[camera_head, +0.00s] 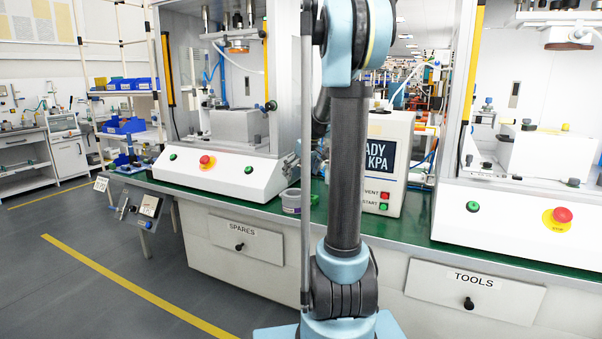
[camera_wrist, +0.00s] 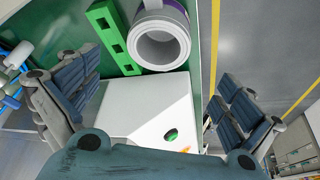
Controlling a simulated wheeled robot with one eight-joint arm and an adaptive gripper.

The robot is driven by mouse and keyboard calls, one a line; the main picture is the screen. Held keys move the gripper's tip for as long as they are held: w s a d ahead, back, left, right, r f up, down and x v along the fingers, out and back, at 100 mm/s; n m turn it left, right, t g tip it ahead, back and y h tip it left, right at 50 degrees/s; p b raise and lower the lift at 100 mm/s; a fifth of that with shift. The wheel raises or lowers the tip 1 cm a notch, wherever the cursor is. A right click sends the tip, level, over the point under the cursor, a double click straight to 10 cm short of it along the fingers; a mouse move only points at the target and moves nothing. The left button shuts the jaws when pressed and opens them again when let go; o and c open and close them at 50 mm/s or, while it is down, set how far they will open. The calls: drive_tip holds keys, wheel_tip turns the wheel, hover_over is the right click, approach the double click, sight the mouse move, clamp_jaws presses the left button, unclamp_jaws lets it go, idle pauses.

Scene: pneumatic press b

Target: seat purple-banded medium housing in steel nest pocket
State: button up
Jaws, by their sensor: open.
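The purple-banded housing (camera_wrist: 160,42) is at the top of the wrist view, a pale hollow cylinder with its round opening facing the camera and a purple band on its side. In the head view it stands upright on the green bench top, a grey housing (camera_head: 291,202) just right of the left press. My gripper (camera_wrist: 160,82) is open and empty, its two dark blue-padded fingers spread wide. The housing lies beyond the fingertips, apart from them. I cannot make out the steel nest pocket in either view.
A green slotted block (camera_wrist: 113,38) lies beside the housing. The left press's white base (camera_wrist: 158,108) is between the fingers in the wrist view. The left press (camera_head: 215,172), a white pressure unit (camera_head: 400,170) and the right press (camera_head: 500,220) stand on the green bench.

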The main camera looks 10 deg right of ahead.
drive_tip(key=s+a+m, duration=0.2)
drive_tip(key=s, duration=1.9)
drive_tip(key=s+f+m+h, duration=0.1)
drive_tip(key=s+f, duration=0.5)
drive_tip(key=s, duration=0.3)
drive_tip(key=s+f+m+g+h, duration=0.1)
drive_tip(key=s+f+m, duration=0.1)
drive_tip(key=s+f, duration=0.4)
drive_tip(key=s, duration=0.4)
drive_tip(key=shift+d+g, duration=0.15)
drive_tip(key=shift+g, duration=0.15)
drive_tip(key=shift+w+f, duration=0.15)
drive_tip(key=shift+w, duration=0.3)
